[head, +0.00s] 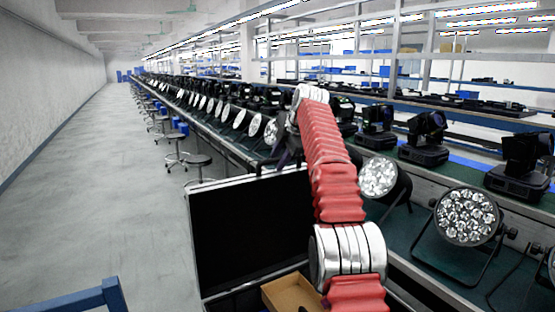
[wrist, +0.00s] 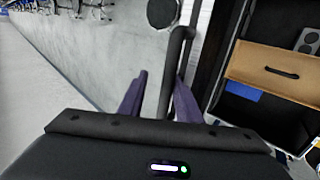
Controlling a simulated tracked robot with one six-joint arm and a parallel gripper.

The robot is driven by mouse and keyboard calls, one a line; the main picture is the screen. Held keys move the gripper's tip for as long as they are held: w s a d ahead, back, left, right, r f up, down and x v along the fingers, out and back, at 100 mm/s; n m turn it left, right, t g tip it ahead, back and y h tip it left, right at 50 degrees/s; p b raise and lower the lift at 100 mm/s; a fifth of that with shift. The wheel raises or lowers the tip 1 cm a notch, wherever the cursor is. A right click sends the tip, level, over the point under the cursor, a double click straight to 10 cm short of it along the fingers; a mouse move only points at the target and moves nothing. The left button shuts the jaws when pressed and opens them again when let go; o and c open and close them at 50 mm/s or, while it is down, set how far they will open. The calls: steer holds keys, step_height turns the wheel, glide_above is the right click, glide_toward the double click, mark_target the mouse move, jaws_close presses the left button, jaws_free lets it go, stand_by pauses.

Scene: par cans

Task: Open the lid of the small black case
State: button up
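A black case with silver edges (head: 250,232) stands at the lower middle of the head view, its dark lid panel upright. It also shows at the right of the wrist view (wrist: 283,118), open, with a tan insert (wrist: 275,72) bearing a black handle. I cannot tell whether this is the small black case; no other case is clear. My gripper (wrist: 161,77) has two purple fingers, apart. A black bent bar (wrist: 175,62) shows between them, close to the right finger; contact is unclear. In the head view my gripper (head: 287,152) is small, partly hidden by my red arm, above and beyond the lid.
A long green bench (head: 405,228) with par cans (head: 468,216) and moving-head lights (head: 425,138) runs along the right. Black stools (head: 198,160) line its left side. The grey floor (head: 95,205) at left is clear. A blue frame (head: 85,300) stands at lower left.

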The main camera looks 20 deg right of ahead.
steer(key=v, duration=1.3)
steer(key=shift+s, duration=0.15)
